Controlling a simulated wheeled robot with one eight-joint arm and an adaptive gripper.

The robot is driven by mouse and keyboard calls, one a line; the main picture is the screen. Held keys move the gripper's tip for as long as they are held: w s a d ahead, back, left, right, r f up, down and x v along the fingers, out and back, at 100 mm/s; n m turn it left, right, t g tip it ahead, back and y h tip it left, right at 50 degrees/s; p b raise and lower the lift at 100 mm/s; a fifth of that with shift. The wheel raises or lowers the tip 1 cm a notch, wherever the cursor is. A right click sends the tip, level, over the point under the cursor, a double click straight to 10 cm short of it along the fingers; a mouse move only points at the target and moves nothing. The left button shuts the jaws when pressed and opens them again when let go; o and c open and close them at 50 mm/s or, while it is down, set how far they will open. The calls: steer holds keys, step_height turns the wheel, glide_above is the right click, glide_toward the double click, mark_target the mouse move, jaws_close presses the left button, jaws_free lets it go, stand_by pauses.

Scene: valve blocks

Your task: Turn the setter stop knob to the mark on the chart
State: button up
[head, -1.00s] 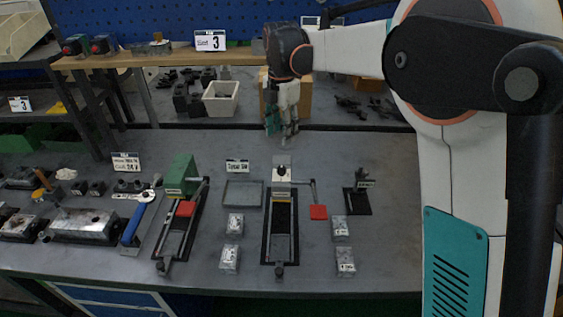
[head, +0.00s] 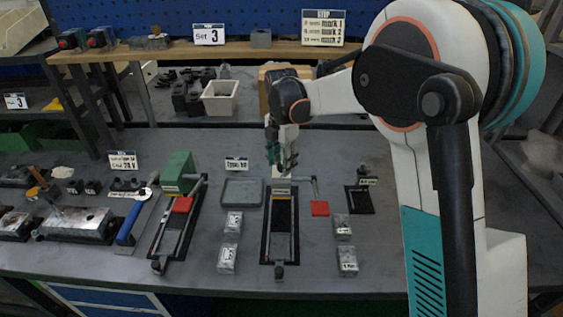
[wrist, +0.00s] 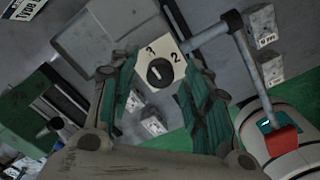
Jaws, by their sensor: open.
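The setter (head: 281,232) stands mid-bench, a long dark frame with a pale block at its far end. In the wrist view, a round black knob (wrist: 160,72) with a white line sits on that pale block's face (wrist: 156,49); a "2" and another, less clear numeral show beside it. Which mark the line points at is hard to tell. My gripper (head: 281,168) is above the block, fingers down. In the wrist view my open gripper (wrist: 163,98) has a finger on either side of the knob, apart from it. The chart (head: 323,28) on the back shelf lists marks 1 and 2, its last row less clear.
A "Set 3" sign (head: 208,34) stands on the shelf. A lever with a red pad (head: 320,208) is right of the setter. A green-headed device (head: 178,172) and an empty tray (head: 241,192) are to the left. Small metal blocks (head: 343,227) flank the setter.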

steer(key=shift+c, duration=0.4)
jaws_close()
